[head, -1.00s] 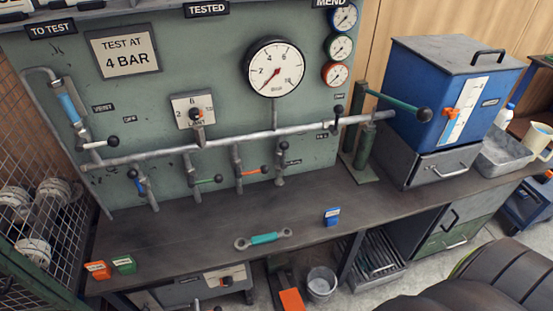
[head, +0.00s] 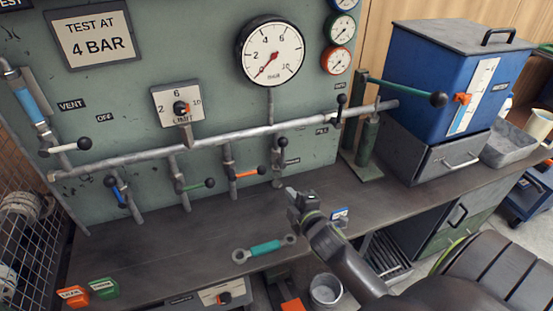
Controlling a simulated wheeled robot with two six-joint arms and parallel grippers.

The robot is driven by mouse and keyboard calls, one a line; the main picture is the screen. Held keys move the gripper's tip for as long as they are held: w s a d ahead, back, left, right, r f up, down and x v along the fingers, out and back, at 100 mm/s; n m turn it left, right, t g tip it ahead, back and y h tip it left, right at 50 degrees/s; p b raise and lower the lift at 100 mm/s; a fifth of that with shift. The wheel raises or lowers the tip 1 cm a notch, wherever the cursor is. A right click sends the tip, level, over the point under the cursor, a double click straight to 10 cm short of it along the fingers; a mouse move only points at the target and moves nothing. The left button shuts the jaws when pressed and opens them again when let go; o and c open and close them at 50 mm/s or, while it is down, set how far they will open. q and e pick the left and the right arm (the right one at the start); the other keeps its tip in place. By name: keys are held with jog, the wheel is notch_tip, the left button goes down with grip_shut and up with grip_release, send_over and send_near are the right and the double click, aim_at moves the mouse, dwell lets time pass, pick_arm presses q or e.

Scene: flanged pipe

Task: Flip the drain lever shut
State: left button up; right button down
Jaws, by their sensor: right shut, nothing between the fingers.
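Several valve levers with black knobs sit along the grey pipe (head: 230,137) on the green panel. A white-handled lever (head: 64,148) by the VENT sign lies nearly level. Below the pipe are a blue lever (head: 117,193), a green lever (head: 194,185), an orange lever (head: 247,173) and a grey lever (head: 279,159) with its knob up. Another upright lever (head: 339,108) stands at the pipe's right end. I cannot read which one is marked drain. My right gripper (head: 292,192) is shut and empty, over the bench, below and right of the grey lever, apart from it. My left gripper is out of view.
A spanner with a teal grip (head: 265,248) lies on the dark bench (head: 170,240). Orange (head: 73,297) and green (head: 104,288) tags lie at the front left. A blue tag (head: 340,214) sits beside my right arm. A blue tank (head: 430,80) stands at the right.

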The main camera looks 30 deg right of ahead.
aim_at(282, 152)
notch_tip(282, 152, up, 5)
jog(key=w+a+n+t+y, duration=0.1)
jog(key=w+n+t, duration=0.1)
jog(key=n, duration=0.1)
jog(key=shift+w+a+r+n, duration=0.15)
jog(key=shift+w+n, duration=0.15)
jog(key=shift+w, duration=0.1)
jog(key=shift+w, duration=0.1)
jog(key=w+d, duration=0.1)
jog(key=w, duration=0.1)
jog(key=w+d, duration=0.2)
jog(key=w, duration=0.1)
jog(key=w+d, duration=0.1)
jog(key=w, duration=0.2)
jog(key=shift+d, duration=0.35)
jog(key=shift+w+b, duration=0.1)
jog(key=shift+b, duration=0.3)
